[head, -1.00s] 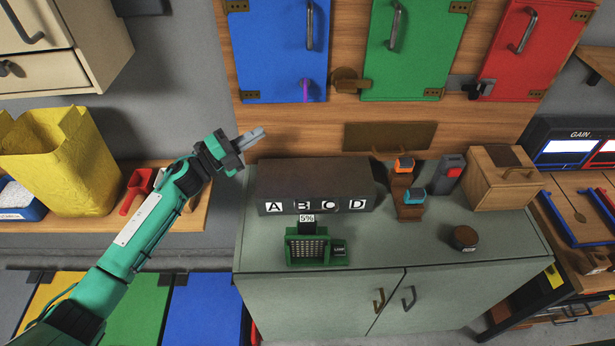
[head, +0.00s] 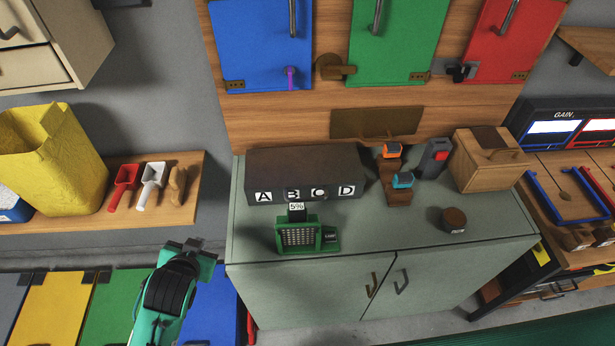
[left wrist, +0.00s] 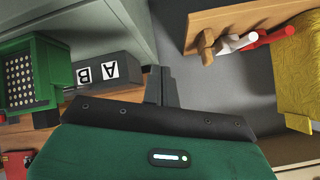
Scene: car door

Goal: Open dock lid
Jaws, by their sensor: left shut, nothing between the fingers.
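No part is marked as the dock lid, and I cannot tell which one it is. A long dark box (head: 310,170) with the letters A, B, C and D on its front stands shut on the grey-green cabinet (head: 480,228). The lettered box also shows in the left wrist view (left wrist: 125,72). My left gripper (head: 190,244) is low, left of the cabinet and above the coloured panels, its fingers barely visible in the head view. In the left wrist view its fingers (left wrist: 160,85) are shut and empty, apart from the box. My right gripper is out of view.
A green perforated device (head: 300,237) stands before the lettered box. A wooden box (head: 488,160) is at right. A shelf (head: 190,160) with scoops and a yellow bag (head: 55,160) is at left. Yellow (head: 50,300), green and blue panels lie below it.

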